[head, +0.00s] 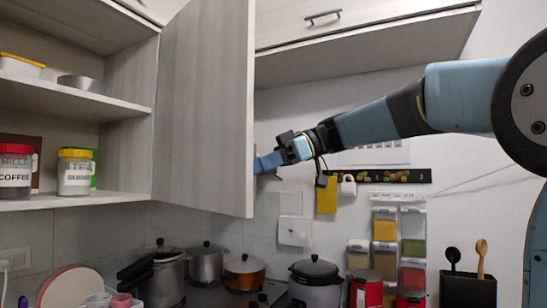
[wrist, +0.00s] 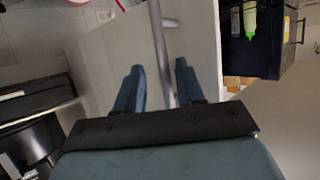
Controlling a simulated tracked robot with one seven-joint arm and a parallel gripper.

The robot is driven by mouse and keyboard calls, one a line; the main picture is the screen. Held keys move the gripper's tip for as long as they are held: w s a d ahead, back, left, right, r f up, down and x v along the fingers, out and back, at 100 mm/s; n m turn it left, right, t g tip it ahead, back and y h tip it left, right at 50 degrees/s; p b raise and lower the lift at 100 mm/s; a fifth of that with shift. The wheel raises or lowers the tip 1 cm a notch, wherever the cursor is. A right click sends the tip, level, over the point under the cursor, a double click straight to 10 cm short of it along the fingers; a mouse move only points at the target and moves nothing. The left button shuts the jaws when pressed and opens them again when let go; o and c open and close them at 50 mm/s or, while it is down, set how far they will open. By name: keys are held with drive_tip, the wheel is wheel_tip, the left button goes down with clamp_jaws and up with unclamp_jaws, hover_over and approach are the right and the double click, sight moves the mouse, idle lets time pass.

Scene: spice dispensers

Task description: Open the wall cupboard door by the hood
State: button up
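The wall cupboard door (head: 205,105) is a pale wood-grain panel. It stands swung out from the cupboard (head: 130,130), whose shelves show open at left. In the wrist view, the door's outer face (wrist: 195,40) carries a metal bar handle (wrist: 158,45). My gripper (head: 266,163) is at the far side of the door, by its right edge. In the wrist view, my gripper (wrist: 160,75) has its two blue fingers apart, with the handle bar running between them and gaps on both sides. The fingertips are partly hidden by the door in the head view.
Upper shelves hold a coffee jar (head: 15,175) and a sugar jar (head: 75,172). Another closed cupboard (head: 370,25) hangs above my arm. Pots (head: 245,272) and a cooker (head: 315,282) stand below. Spice dispensers (head: 385,230) hang on the wall at right.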

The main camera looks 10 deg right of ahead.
drive_tip(key=v, duration=1.3)
drive_tip(key=shift+f, duration=0.15)
drive_tip(key=s+d+f+m+t+h, duration=0.2)
drive_tip(key=s+f+m+h, duration=0.2)
drive_tip(key=f, duration=0.7)
drive_tip(key=s+d+f+m+t+h, duration=0.3)
drive_tip(key=s+f+m+h, duration=0.2)
drive_tip(key=s+f+m, duration=0.3)
drive_tip(key=s+d+f+m+t+h, duration=0.2)
drive_tip(key=s+f+m, duration=0.5)
drive_tip(key=f, duration=0.8)
drive_tip(key=shift+d+m+h, duration=0.3)
drive_tip(key=shift+d+h, duration=0.45)
drive_tip(key=shift+h, duration=0.45)
drive_tip(key=shift+f, duration=0.1)
